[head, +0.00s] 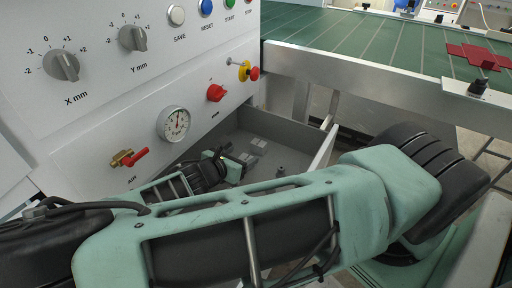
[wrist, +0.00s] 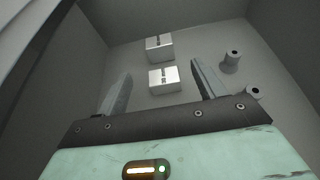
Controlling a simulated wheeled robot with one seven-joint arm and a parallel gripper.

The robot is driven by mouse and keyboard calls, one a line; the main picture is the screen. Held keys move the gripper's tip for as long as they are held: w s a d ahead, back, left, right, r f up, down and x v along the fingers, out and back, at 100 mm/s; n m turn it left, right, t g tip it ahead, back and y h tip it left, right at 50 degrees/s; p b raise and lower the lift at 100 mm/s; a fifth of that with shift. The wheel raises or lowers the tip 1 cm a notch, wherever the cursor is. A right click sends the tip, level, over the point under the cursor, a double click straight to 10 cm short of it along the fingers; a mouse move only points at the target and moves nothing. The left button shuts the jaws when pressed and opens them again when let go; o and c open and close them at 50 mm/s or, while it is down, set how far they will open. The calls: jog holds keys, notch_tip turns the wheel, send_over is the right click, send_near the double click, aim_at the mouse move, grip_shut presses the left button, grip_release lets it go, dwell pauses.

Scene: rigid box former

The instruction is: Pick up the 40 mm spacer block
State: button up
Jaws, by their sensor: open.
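Two pale blocks with dark printed marks lie in a grey drawer. In the wrist view the nearer block (wrist: 165,81) shows between my open fingers, and the farther block (wrist: 159,47) lies just beyond the fingertips. The marks are too small to read, so I cannot tell which is the 40 mm spacer block. My gripper (wrist: 162,69) is open and empty above the drawer floor, with a finger on either side of the nearer block's outline. In the head view my gripper (head: 243,159) is down inside the drawer, partly hidden by my arm.
Two grey cylinders, one farther (wrist: 232,58) and one nearer (wrist: 254,92), stand right of my right finger. The drawer (head: 305,150) has upright walls. The machine panel (head: 110,90) with knobs, gauge and red valve rises beside it; a green conveyor (head: 350,35) is behind.

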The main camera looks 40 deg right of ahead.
aim_at(256, 147)
jog(key=b+x, duration=0.1)
jog(key=x, duration=0.8)
jog(key=shift+r, duration=0.1)
jog(key=shift+c, duration=0.3)
jog(key=c, duration=1.1)
jog(key=shift+a, duration=0.1)
